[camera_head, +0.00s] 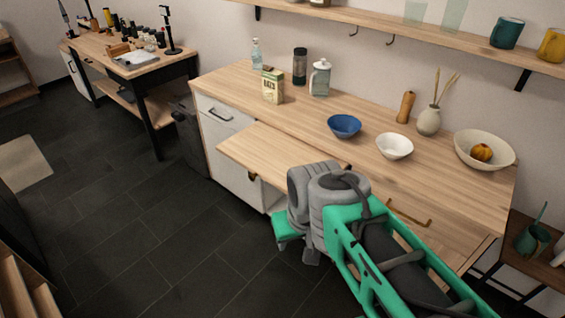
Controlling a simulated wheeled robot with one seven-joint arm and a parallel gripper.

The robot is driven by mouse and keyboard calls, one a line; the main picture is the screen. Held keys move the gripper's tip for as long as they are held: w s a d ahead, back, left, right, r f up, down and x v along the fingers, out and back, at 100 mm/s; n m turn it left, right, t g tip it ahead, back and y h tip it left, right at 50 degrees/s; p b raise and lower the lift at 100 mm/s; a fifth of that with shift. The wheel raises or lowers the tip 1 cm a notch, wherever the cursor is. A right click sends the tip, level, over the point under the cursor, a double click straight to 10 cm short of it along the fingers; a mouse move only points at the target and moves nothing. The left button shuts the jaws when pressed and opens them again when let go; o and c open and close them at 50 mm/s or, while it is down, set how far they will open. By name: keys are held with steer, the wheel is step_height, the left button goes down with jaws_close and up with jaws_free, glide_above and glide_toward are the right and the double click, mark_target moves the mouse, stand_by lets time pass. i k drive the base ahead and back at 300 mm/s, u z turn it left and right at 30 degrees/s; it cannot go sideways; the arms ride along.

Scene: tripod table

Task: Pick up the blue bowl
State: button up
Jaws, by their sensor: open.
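The blue bowl (344,126) stands upright on the wooden counter (235,85), near the middle of its top. It looks empty. A white bowl (394,146) stands just to its right, with a small gap between them. My arm reaches in from the lower right. My gripper (296,245) is partly seen at the arm's far end, low in front of the counter and well apart from the blue bowl. It is open, and nothing shows in it. The arm's grey joints hide part of it.
A pulled-out wooden board (265,150) juts from the counter's front. A large cream bowl (470,146) is at right. A shelf (400,27) hangs above.

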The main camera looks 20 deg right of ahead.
mark_target(344, 126)
steer(key=u, duration=0.05)
steer(key=k, duration=0.25)
steer(key=u, duration=0.9)
steer(key=i, duration=0.95)
steer(key=z, duration=0.5)
steer(key=i, duration=0.75)
steer(key=z, duration=0.9)
steer(key=i, duration=0.3)
steer(key=z, duration=0.3)
